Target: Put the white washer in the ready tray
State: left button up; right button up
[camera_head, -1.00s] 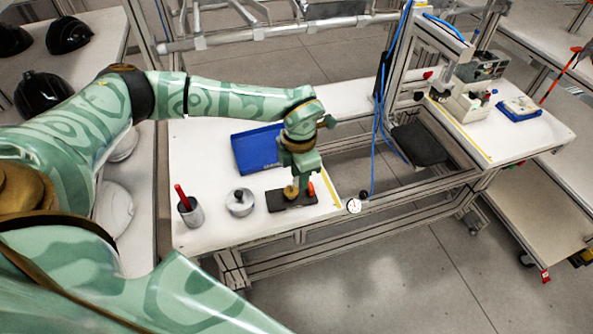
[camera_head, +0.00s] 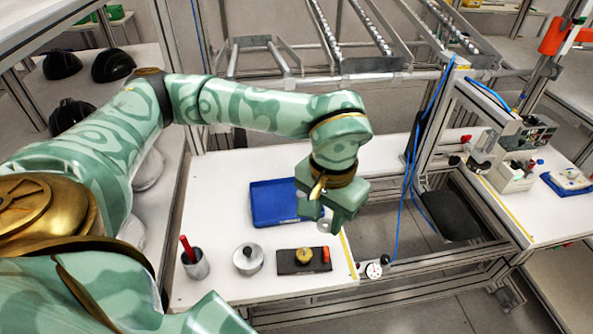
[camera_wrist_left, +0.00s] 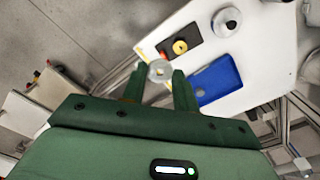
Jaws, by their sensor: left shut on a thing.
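The white washer (camera_wrist_left: 160,70) is a pale ring held between the fingertips of my left gripper (camera_wrist_left: 158,77) in the wrist view. In the head view the washer (camera_head: 323,226) shows just under my left gripper (camera_head: 316,212), raised above the table's right part. The blue tray (camera_head: 262,204) lies flat on the white table, left of the gripper; it also shows in the wrist view (camera_wrist_left: 205,96). Its visible floor looks empty, and the gripper hides part of its right side. My right gripper is out of view.
A black plate (camera_head: 288,268) with a brass knob (camera_head: 303,256) and an orange piece (camera_head: 326,256) lies in front of the tray. A lidded metal pot (camera_head: 248,260) and a cup with a red pen (camera_head: 196,267) stand left of it. A dial gauge (camera_head: 374,270) sits near the right edge.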

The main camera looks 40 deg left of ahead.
aim_at(269, 204)
jog(key=i+u, duration=0.75)
jog(key=u, duration=0.4)
